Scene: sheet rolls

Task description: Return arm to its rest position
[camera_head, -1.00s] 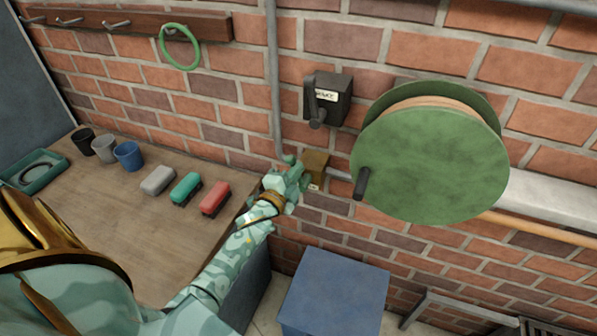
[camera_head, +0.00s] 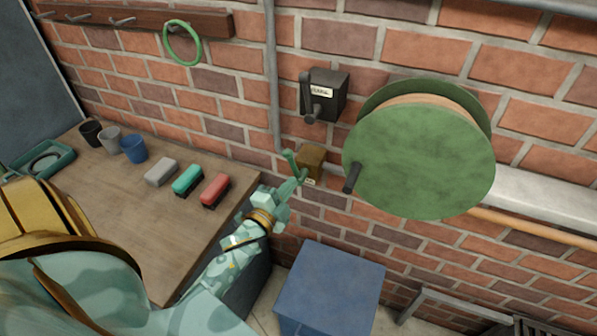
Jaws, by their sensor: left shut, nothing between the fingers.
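My left arm comes in from the lower left, and its mint-coloured left gripper (camera_head: 292,188) is in front of the brick wall, just past the right edge of the workbench. The gripper is shut with nothing in it. It is just below and left of a small brass box (camera_head: 311,160) with a green lever (camera_head: 291,161) on its left side. The fingertips overlap the lower end of the lever in the picture, so I cannot tell whether they touch it. My right gripper is not in view.
A large green reel (camera_head: 420,160) with a black handle and a dark switch box (camera_head: 328,95) are on the wall. A blue box (camera_head: 332,285) stands below. The wooden workbench (camera_head: 150,215) holds cups, several small blocks and a green tray. A green ring (camera_head: 183,60) hangs above.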

